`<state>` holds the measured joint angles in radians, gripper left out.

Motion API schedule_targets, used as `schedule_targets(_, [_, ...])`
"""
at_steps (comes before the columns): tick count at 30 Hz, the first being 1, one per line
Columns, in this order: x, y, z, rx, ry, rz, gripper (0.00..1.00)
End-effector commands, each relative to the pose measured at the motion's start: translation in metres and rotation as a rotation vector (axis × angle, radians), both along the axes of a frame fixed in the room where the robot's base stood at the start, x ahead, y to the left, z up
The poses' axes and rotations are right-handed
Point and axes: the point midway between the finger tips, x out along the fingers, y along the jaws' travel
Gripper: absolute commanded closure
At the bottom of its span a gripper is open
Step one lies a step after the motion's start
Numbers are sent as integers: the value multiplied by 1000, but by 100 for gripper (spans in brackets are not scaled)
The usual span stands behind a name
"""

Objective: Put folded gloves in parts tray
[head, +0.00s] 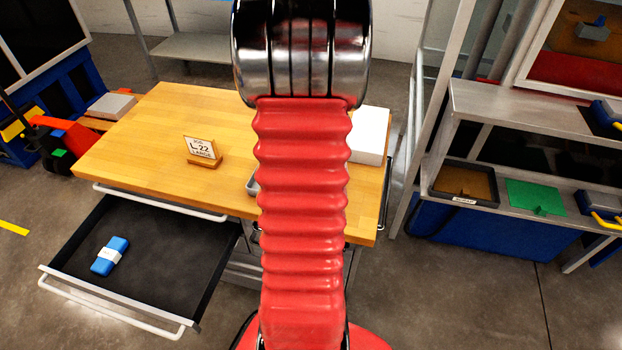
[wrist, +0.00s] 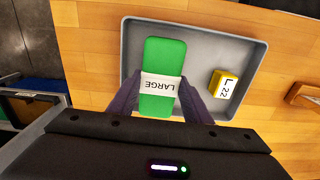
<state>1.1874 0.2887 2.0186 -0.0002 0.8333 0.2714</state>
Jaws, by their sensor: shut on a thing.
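In the wrist view my gripper (wrist: 160,88) is shut on a pair of green folded gloves (wrist: 165,55) with a white band reading "LARGE". The gloves lie within the outline of the grey parts tray (wrist: 215,45); I cannot tell whether they touch its floor. A yellow block (wrist: 223,84) marked "L 22" sits in the tray, right of the gloves and apart from them. In the head view my arm hides the gripper, the green gloves and most of the tray; a bit of its rim (head: 252,186) shows.
A sign (head: 203,150) reading "L-22 LARGE" stands on the wooden bench (head: 150,125). Below, an open drawer (head: 170,265) holds blue folded gloves (head: 110,256) with a white band. A white box (head: 370,137) is at the bench's right. Shelving (head: 510,105) stands farther right.

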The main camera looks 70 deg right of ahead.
Motion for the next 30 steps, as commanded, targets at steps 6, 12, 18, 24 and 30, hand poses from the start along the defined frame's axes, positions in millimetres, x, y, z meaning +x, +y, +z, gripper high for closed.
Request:
schedule_targets(6, [0, 1, -26, 4, 1, 0, 78])
schedule_targets(12, [0, 0, -36, 0, 0, 1, 78])
schedule_targets(18, [0, 0, -36, 1, 0, 1, 78])
schedule_targets(24, [0, 1, -37, 1, 0, 1, 48])
schedule_targets(30, [0, 1, -37, 1, 0, 1, 37])
